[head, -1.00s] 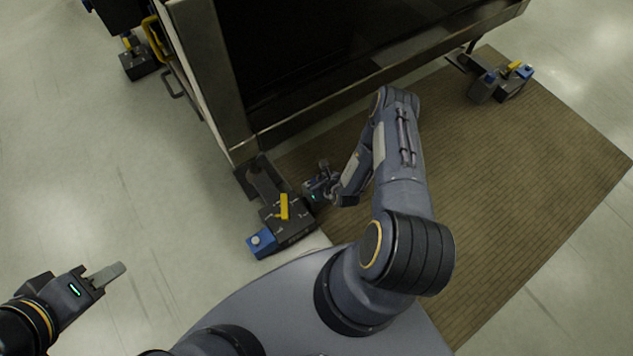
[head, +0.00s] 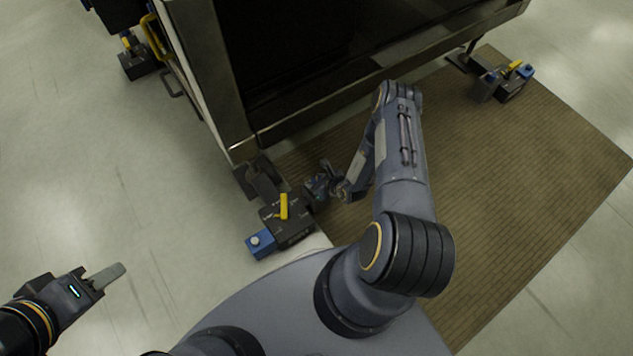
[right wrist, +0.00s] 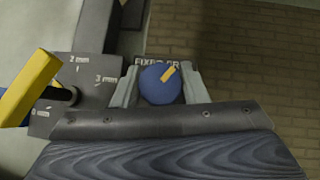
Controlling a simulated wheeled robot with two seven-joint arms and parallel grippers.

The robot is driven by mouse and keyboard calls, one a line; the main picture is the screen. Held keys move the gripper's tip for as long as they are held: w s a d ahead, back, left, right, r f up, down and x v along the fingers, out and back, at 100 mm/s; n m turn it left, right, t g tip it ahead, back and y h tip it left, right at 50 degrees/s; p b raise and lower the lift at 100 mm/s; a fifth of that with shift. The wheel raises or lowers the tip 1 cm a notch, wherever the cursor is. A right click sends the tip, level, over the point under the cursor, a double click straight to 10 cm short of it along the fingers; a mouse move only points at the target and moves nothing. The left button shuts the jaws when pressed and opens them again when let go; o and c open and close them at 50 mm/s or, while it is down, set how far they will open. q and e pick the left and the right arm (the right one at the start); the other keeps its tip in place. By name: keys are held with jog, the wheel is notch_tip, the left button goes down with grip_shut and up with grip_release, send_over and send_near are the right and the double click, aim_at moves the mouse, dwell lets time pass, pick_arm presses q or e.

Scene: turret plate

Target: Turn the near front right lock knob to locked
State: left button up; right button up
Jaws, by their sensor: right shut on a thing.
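The near lock block (head: 288,226) is a dark box with a yellow lever (head: 284,206) and a blue part (head: 261,243) at its left end. In the right wrist view a round blue knob (right wrist: 160,84) with a yellow pointer mark sits between the fingers of my right gripper (right wrist: 160,88). The pointer slants to the upper right. My right gripper is shut on this knob, at the right side of the block; the head view hides the knob. My left gripper (head: 107,275) is in the air at the lower left, away from the block; its finger gap does not show.
The yellow lever (right wrist: 30,86) stands close to the left of my right gripper. Lettering by the knob is partly covered. A large dark framed machine (head: 340,55) rises behind the block. Another block (head: 500,85) stands far right. A brown mat (head: 490,190) lies clear to the right.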

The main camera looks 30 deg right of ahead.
jog(key=n+y+b, duration=0.2)
jog(key=shift+d+f+n+g, duration=0.1)
jog(key=shift+f+n+g, duration=0.1)
jog(key=shift+n+g, duration=0.2)
jog(key=n+g+y+b, duration=0.1)
jog(key=n+y+b, duration=0.1)
jog(key=n+b, duration=0.1)
jog(key=shift+w+n+g, duration=0.1)
jog(key=shift+n+g, duration=0.2)
jog(key=shift+g, duration=0.1)
jog(key=n+g+y+b, duration=0.1)
jog(key=n+g+b, duration=0.1)
jog(key=n+b, duration=0.1)
jog(key=shift+n+y, duration=0.3)
jog(key=shift+y, duration=0.1)
jog(key=n+g+b, duration=0.1)
jog(key=n+g, duration=0.1)
jog(key=shift+r+n+y, duration=0.1)
jog(key=shift+n+y, duration=0.2)
jog(key=shift+y, duration=0.1)
jog(key=shift+r+n+g, duration=0.1)
jog(key=shift+n+g, duration=1.2)
jog(key=shift+n, duration=0.3)
jog(key=o, duration=1)
jog(key=shift+r, duration=0.1)
jog(key=p+v, duration=0.2)
jog(key=v, duration=0.5)
jog(key=shift+d+r, duration=0.15)
jog(key=shift+d, duration=0.05)
